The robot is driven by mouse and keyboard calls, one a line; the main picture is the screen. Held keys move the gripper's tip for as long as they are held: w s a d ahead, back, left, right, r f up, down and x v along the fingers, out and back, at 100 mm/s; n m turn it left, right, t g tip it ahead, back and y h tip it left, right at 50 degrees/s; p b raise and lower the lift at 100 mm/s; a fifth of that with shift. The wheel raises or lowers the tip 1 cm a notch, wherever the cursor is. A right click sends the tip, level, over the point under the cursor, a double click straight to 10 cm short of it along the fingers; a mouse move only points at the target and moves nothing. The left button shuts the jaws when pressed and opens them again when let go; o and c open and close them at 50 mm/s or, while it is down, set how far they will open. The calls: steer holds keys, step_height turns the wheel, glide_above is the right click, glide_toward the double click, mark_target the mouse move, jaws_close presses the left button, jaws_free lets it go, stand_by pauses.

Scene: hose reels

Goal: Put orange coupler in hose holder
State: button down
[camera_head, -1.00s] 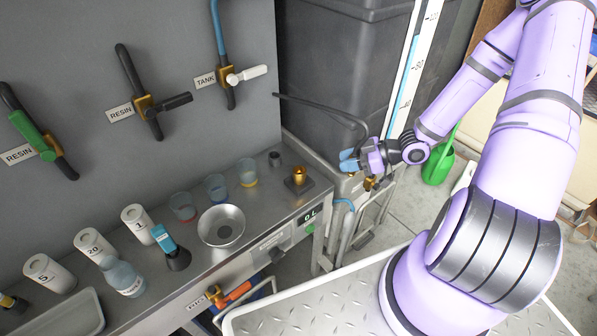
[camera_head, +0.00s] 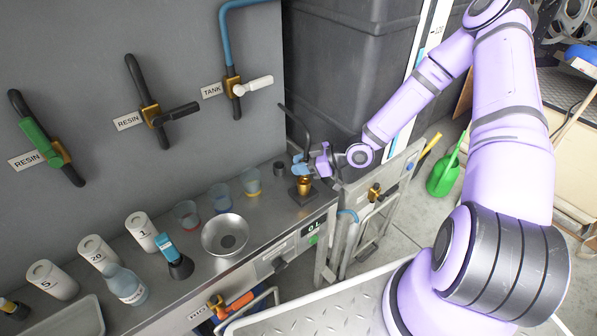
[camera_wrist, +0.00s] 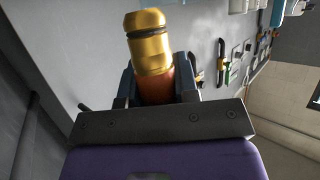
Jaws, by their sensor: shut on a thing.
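My gripper (camera_head: 305,166) is shut on the orange coupler. The wrist view shows the coupler's brass end (camera_wrist: 148,50) with a dark ring, and its orange-brown sleeve (camera_wrist: 157,86) between the two dark fingers. A black hose (camera_head: 304,122) arcs down to my gripper. At the bench's far right corner, a brass fitting on a square dark base (camera_head: 303,196) looks like the hose holder. My gripper is right above and behind it in the head view. The held coupler is hard to make out there, and I cannot tell whether it touches the fitting.
A small dark cylinder (camera_head: 280,168) stands close to my gripper. A grey wall with valves rises behind, and a large dark tank (camera_head: 345,75) stands beyond the corner.

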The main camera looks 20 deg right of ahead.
mark_target(299, 180)
steer(key=shift+w+a+f, duration=0.1)
steer(key=shift+f, duration=0.7)
steer(key=shift+w+a+f, duration=0.1)
steer(key=shift+f, duration=0.65)
steer(key=shift+f, duration=0.2)
steer(key=c, duration=0.9)
jaws_free()
steer(key=shift+o, duration=0.2)
